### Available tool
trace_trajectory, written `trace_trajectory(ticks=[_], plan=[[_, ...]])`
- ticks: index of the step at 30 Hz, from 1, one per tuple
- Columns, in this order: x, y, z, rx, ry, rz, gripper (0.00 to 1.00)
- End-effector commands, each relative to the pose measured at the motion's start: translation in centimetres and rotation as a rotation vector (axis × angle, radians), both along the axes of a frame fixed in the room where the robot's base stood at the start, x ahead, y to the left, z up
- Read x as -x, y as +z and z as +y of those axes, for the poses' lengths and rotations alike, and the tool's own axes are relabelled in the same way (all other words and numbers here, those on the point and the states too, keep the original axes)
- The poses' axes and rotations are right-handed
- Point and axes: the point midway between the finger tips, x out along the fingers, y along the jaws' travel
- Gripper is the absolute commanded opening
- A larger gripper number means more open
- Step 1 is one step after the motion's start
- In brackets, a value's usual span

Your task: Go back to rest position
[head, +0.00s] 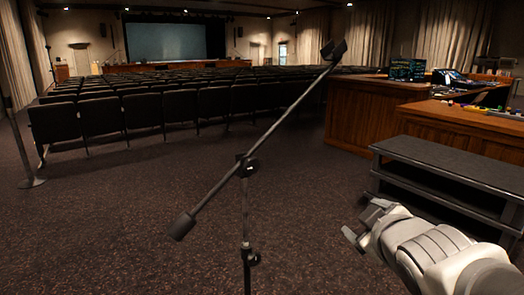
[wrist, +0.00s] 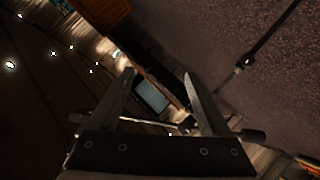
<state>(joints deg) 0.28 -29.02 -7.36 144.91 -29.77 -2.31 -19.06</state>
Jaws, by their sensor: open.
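My gripper (head: 360,220) is at the lower right of the head view, raised above the carpet, left of a dark bench. In the wrist view my gripper (wrist: 160,90) has its two fingers spread apart, with nothing between them but the distant hall. It is open and empty. The wrist picture is strongly tilted.
A microphone boom stand (head: 246,205) stands close in front, its arm slanting up to the right. The dark bench (head: 450,165) is at the right, before a wooden mixing desk (head: 365,115). Rows of seats (head: 165,108) lie beyond. Carpet (head: 120,220) at the left is clear.

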Motion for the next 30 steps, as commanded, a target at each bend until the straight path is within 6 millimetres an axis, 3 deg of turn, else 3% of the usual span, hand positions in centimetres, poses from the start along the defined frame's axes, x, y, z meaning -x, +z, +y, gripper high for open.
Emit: trace_trajectory(ticks=[4,8,16,18,30], plan=[[3.5,-1.7,-0.3,-0.181,-0.167,0.152,0.81],[7.2,-3.4,0.6,-0.337,-0.291,0.299,0.81],[15.5,-5.9,5.0,-0.605,-0.473,0.606,0.81],[15.4,-2.9,4.9,-0.603,-0.475,0.608,0.81],[15.3,7.4,4.8,-0.598,-0.474,0.606,0.81]])
